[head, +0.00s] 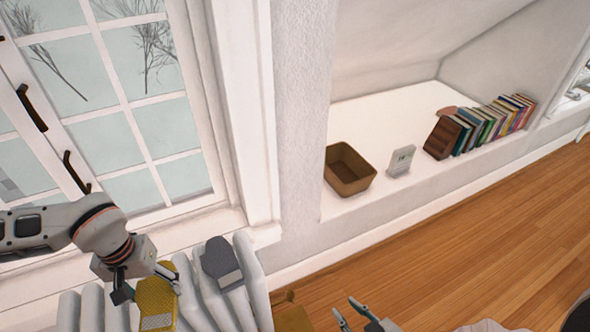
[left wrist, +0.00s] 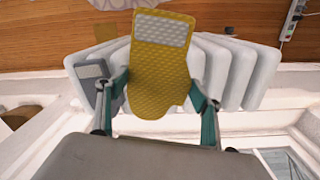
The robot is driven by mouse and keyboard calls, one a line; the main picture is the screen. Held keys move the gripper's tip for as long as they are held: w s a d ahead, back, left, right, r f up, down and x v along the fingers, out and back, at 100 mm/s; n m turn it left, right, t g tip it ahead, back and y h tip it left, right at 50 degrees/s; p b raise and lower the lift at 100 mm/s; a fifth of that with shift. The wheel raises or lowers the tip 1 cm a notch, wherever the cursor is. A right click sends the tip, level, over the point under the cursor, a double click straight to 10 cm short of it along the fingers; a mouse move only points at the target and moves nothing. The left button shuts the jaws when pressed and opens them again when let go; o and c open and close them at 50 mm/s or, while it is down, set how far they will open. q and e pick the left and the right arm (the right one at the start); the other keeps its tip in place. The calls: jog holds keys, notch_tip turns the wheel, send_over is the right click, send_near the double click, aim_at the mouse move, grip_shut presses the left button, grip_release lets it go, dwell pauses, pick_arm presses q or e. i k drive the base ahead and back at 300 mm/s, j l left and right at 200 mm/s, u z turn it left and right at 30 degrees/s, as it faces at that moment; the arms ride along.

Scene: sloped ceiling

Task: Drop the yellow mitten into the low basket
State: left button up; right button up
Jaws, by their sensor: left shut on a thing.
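The yellow mitten (head: 155,299) is textured, with a pale grey patch at its cuff. It also shows in the left wrist view (left wrist: 158,82), between the two fingers. My left gripper (head: 146,284) is shut on it, in front of the white radiator. A brown open-topped basket (head: 354,187) stands on the white ledge, up and right of the mitten and well apart from it. Its visible inside looks empty. My right gripper (head: 350,314) is open and empty at the bottom edge of the head view.
A grey mitten (head: 222,262) lies on the radiator (head: 245,262) beside the yellow one. A small white card (head: 401,160) and a row of books (head: 485,125) stand right of the basket. A tan object (head: 292,319), partly cut off, is low by the radiator. The wood floor (head: 470,235) is clear.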

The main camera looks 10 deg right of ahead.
aim_at(339, 177)
jog(key=k+l, duration=0.1)
jog(key=l, duration=0.3)
jog(key=k+l, duration=0.15)
jog(key=l, duration=1.1)
jog(key=i+l, duration=0.1)
jog(key=l, duration=0.7)
jog(key=i+l, duration=0.1)
jog(key=l, duration=0.15)
jog(key=i+l, duration=0.1)
jog(key=l, duration=0.2)
jog(key=i+l, duration=1.05)
jog(key=l, duration=0.2)
